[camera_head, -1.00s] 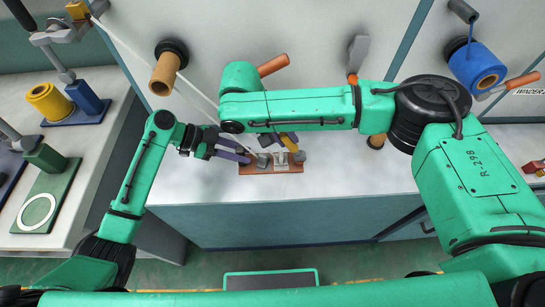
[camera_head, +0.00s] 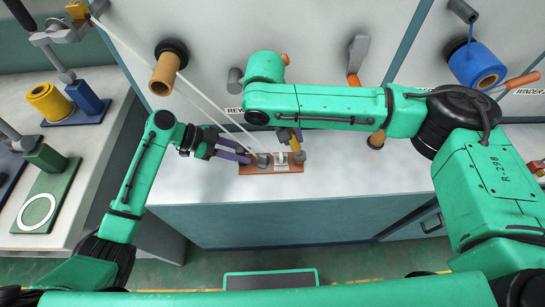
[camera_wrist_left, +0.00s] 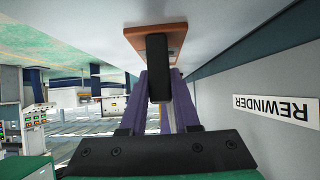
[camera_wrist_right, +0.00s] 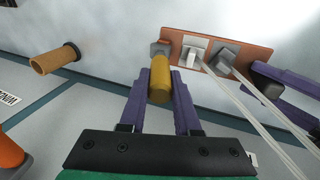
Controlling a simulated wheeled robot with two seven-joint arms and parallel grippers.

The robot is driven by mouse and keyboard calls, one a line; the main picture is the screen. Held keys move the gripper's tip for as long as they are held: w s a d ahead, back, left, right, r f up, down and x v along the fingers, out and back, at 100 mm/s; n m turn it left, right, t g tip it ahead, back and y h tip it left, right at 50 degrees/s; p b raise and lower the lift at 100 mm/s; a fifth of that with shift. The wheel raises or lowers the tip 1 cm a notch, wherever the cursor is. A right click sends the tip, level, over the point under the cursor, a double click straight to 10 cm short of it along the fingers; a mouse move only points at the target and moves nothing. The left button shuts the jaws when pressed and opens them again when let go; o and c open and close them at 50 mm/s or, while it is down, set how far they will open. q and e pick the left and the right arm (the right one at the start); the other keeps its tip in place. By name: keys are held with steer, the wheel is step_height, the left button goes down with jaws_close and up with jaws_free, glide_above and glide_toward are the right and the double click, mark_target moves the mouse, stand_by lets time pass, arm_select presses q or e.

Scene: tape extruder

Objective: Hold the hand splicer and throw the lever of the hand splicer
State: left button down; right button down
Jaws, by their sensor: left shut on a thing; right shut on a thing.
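The hand splicer is a brown base plate (camera_head: 271,169) with grey metal blocks, lying on the pale worktop near its front edge. In the right wrist view its plate (camera_wrist_right: 258,56) carries a pale central piece. My left gripper (camera_head: 246,156) comes from the left and is shut on the splicer's dark knob (camera_wrist_left: 157,62). My right gripper (camera_head: 293,138) is shut on the yellow lever handle (camera_wrist_right: 160,80), above the plate's right part in the head view. The right forearm hides part of the panel behind. The lever's pivot is not clear.
White tape strands (camera_head: 205,95) run from the upper left down to the splicer. Spindles, including a tan one (camera_head: 164,75) and a blue one (camera_head: 478,66), stick out of the panel. A side bench (camera_head: 75,185) is at left. The worktop right of the splicer is clear.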

steer(key=shift+d, duration=0.1)
steer(key=shift+d+r+y, duration=0.2)
steer(key=shift+d+y, duration=0.45)
steer(key=shift+y, duration=0.15)
steer(key=shift+d+y, duration=0.8)
steer(key=shift+y, duration=0.2)
steer(key=shift+d, duration=0.1)
steer(key=shift+d+y, duration=0.7)
steer(key=shift+y, duration=0.2)
